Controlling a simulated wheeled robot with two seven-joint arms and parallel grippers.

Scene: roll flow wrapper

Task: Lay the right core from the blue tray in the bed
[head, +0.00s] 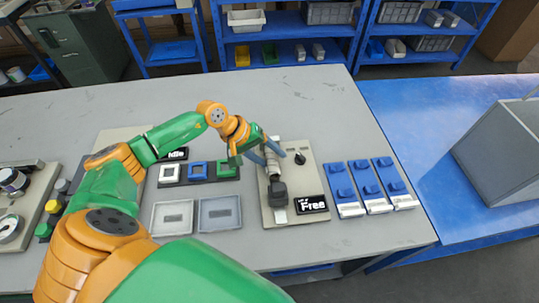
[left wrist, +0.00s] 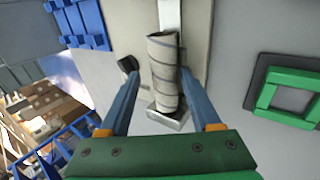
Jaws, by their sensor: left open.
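A grey, dark-banded cylindrical core (left wrist: 164,72) lies on the beige bed board in the left wrist view, between my left gripper's fingers. A silver bracket (left wrist: 170,120) sits at its near end, and a white strip (left wrist: 170,14) runs out beyond its far end. My left gripper (left wrist: 166,100) is open, one blue finger on each side of the core; contact cannot be told. In the head view the gripper (head: 270,152) is over the board (head: 301,212), partly covering the core. The blue-grey tray (head: 219,213) and the pale tray (head: 172,218) hold no core. My right gripper is out of view.
A black knob (head: 300,158) stands on the board beside the core. A "Free" sign (head: 311,204) is at its front. Several blue units (head: 374,185) stand to the right. Small white, blue and green frames (head: 197,170) lie left. The table's back is clear.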

